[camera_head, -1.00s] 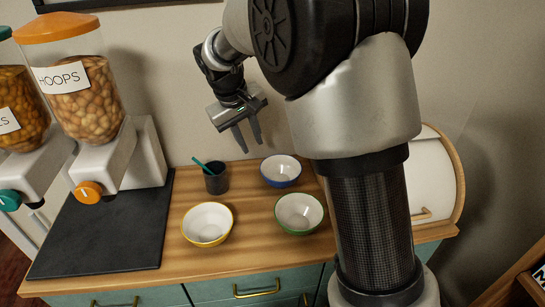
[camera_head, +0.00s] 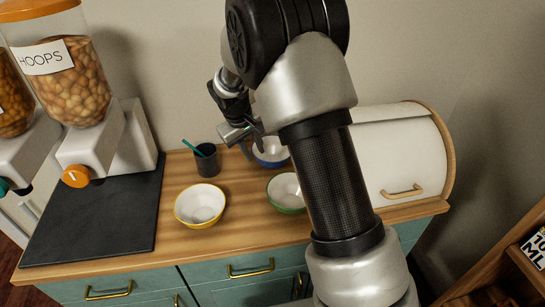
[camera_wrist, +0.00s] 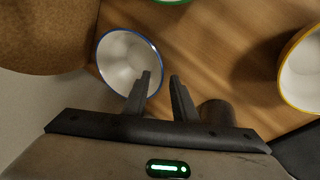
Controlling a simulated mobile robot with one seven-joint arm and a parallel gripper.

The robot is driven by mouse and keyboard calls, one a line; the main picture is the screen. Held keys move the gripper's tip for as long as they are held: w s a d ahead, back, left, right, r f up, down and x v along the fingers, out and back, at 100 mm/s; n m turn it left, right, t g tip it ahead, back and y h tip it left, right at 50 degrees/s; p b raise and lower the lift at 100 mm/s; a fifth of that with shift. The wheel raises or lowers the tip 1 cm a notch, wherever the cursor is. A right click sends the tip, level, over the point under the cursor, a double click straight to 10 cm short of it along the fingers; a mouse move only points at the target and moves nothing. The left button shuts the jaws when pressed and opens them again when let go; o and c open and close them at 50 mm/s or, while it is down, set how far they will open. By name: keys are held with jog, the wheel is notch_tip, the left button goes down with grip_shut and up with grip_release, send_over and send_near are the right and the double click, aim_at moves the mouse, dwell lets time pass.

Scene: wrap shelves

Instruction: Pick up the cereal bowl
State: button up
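Three bowls stand on the wooden counter; the frames do not show which is the cereal bowl. The blue-rimmed bowl (camera_head: 271,153) is at the back, partly hidden by my arm. The yellow-rimmed bowl (camera_head: 200,206) is in front at left, and the green-rimmed bowl (camera_head: 285,193) is partly behind my arm. My gripper (camera_head: 253,150) is open and empty above the blue-rimmed bowl. In the wrist view the blue-rimmed bowl (camera_wrist: 120,58) shows its white inside. The fingertips (camera_wrist: 160,75) appear on either side of its rim, with a gap below them that I cannot judge.
A dark cup (camera_head: 207,160) with a teal utensil stands left of the blue-rimmed bowl. Cereal dispensers (camera_head: 95,140) stand on a black mat (camera_head: 95,220) at left. A white bread box (camera_head: 395,160) stands at right. Bare counter (camera_head: 235,235) lies in front.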

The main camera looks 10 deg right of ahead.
jog(key=x, duration=0.3)
jog(key=shift+w+f, duration=0.1)
jog(key=shift+f, duration=0.05)
grip_shut()
